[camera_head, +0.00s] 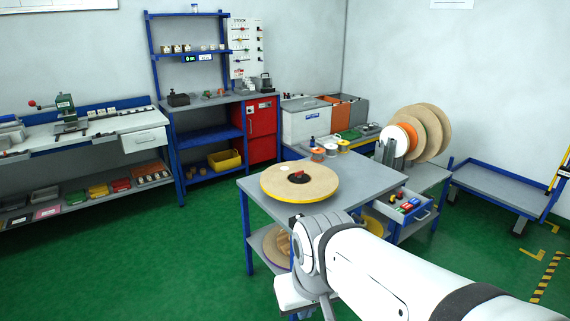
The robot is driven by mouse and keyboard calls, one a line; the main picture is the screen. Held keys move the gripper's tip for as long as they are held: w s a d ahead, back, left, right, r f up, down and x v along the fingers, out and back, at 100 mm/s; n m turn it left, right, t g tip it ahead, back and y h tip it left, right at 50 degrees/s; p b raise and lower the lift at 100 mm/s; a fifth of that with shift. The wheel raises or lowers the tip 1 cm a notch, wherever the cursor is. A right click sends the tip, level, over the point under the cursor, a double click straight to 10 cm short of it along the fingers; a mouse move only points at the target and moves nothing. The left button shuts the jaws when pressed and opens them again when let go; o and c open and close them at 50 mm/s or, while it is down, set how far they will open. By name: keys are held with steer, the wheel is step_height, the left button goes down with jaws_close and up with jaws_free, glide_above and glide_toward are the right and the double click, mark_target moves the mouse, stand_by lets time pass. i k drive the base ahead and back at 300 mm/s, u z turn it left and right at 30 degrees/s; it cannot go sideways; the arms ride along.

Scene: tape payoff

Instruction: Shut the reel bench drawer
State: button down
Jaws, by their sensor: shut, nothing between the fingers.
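The reel bench (350,182) has a grey top and blue legs and stands in the middle of the view. Its drawer (415,218) is open and sticks out at the bench's right side. Small red, green and blue items (408,206) lie in the drawer. A handle shows on its right-hand front. My arm crosses the lower right foreground, in front of the bench, and hides part of the bench's near side. The fingers of my gripper do not show. The drawer stands clear of my arm in the picture, beyond it.
A wooden reel (322,183) lies on the bench top. Larger upright reels (432,130) stand on a unit behind the drawer. A blue-framed cart (497,186) is at the right. Green floor (465,255) is free between the drawer and the cart.

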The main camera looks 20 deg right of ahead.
mark_target(380, 203)
steer(key=i, duration=0.45)
steer(key=z, duration=2.05)
steer(key=i, duration=1.8)
steer(key=u, duration=1.35)
